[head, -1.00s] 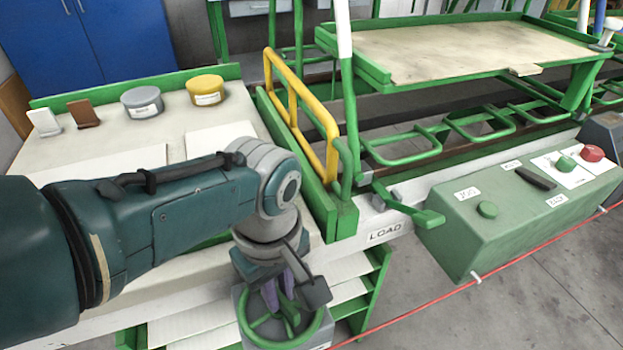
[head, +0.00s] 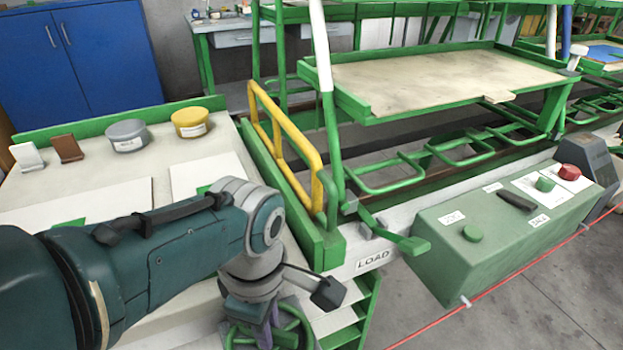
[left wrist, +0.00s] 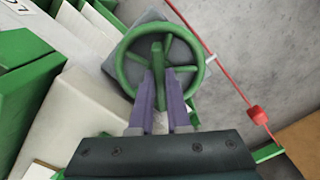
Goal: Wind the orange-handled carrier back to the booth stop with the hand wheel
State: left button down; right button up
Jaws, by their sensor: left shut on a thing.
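The green hand wheel (left wrist: 200,72) shows rim and spokes in the left wrist view, on a grey mount. It also shows at the bottom of the head view (head: 236,330), partly cut off and covered by my arm. My left gripper (left wrist: 159,78) has its two purple fingers closed around the wheel's upright green grip. In the head view the gripper (head: 266,336) points down at the wheel. A carrier with a flat beige board (head: 430,80) and a white-topped post (head: 318,45) stands beyond the yellow rail. I see no orange handle. My right gripper is out of view.
A green control box (head: 500,232) with green and red buttons is at the right. A red cord (head: 480,292) runs before it. A yellow rail (head: 290,135) stands beside the table (head: 70,165) with grey and yellow tins. The LOAD label (head: 373,260) marks the track beam.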

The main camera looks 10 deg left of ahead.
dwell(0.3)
pick_arm(q)
jog(key=c, duration=0.9)
grip_release()
jog(key=shift+a, duration=0.1)
notch_tip(320, 180, up, 9)
jog(key=p, duration=0.7)
jog(key=shift+r+p, duration=0.4)
jog(key=shift+r, duration=0.1)
